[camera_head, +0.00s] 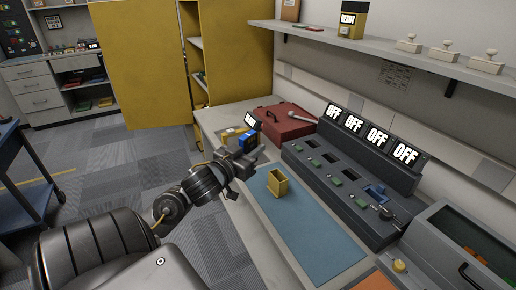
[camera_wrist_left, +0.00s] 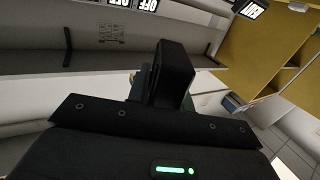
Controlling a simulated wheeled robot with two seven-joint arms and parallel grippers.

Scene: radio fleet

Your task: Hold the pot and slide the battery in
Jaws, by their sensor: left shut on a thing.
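A yellow open-topped pot (camera_head: 277,183) stands upright on the blue mat (camera_head: 310,232), apart from my left gripper. My left gripper (camera_head: 256,157) is beyond the pot, to its left in the head view, over the bench edge. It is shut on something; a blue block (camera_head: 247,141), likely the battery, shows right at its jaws. In the left wrist view the dark fingers (camera_wrist_left: 172,75) hide most of what is held, and a little dark green shows beside them. My right gripper is in neither view.
A grey charger bank (camera_head: 340,180) with several slots and lit OFF signs (camera_head: 405,154) stands right of the mat. A red case (camera_head: 286,122) lies behind. A glass-topped box (camera_head: 460,245) is at the front right. A yellow cabinet (camera_head: 145,65) stands open at the back.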

